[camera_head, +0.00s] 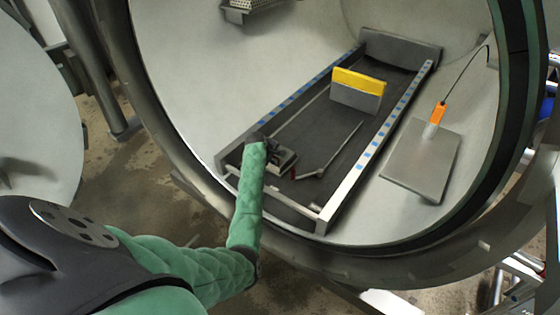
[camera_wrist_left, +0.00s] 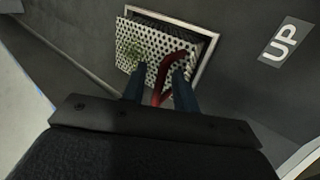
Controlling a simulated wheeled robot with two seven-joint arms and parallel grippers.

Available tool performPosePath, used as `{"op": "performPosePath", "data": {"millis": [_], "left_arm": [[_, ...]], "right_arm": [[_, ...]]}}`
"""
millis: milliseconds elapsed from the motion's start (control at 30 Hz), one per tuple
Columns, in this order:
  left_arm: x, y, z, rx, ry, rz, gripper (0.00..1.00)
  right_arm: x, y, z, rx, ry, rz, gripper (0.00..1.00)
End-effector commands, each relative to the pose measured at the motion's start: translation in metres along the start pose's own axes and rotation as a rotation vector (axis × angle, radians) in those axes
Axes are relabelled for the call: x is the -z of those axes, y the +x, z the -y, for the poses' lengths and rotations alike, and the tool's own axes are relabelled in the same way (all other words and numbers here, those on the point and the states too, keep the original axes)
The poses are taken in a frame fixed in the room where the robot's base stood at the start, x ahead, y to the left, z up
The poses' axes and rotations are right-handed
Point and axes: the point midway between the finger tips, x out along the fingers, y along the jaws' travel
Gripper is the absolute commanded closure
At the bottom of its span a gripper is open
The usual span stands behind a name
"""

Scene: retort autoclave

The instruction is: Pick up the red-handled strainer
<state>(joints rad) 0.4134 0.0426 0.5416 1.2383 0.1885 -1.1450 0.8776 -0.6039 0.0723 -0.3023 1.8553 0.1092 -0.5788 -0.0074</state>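The strainer (camera_wrist_left: 138,48) is a pale perforated metal plate with a curved red handle (camera_wrist_left: 174,63). It lies at a square framed opening in a dark floor. In the head view only a small red bit (camera_head: 293,175) shows beside my left gripper (camera_head: 272,158), and the arm hides most of the strainer. In the left wrist view my left gripper (camera_wrist_left: 159,82) has its two dark fingers apart, with the red handle running between them. A gap shows between the fingers and the handle. My right gripper is not in view.
The chamber's round rim (camera_head: 190,165) surrounds my left arm. Inside are a rail with blue squares (camera_head: 372,148), a yellow-topped grey block (camera_head: 357,92), a thin bent rod (camera_head: 330,153) and a grey plate (camera_head: 420,160) with an orange-handled tool (camera_head: 435,118). An "UP" label (camera_wrist_left: 285,40) lies beside the opening.

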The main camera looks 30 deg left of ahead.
Motion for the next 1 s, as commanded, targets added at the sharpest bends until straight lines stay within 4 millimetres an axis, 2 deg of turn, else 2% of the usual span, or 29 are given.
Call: {"op": "performPosePath", "data": {"millis": [67, 100, 233, 1000], "left_arm": [[0.0001, -0.0003, 0.0000, 0.000, 0.000, 0.000, 0.70], [0.0001, -0.0003, 0.0000, 0.000, 0.000, 0.000, 0.74], [0.0001, -0.0004, 0.0001, 0.000, 0.000, 0.000, 1.00], [-0.0001, -0.0002, 0.0007, 0.001, 0.000, 0.000, 1.00]], "right_arm": [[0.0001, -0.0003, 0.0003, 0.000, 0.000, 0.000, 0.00], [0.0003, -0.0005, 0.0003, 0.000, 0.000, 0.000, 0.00], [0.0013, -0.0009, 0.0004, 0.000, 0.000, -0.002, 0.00], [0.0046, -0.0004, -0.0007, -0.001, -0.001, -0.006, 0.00]]}}
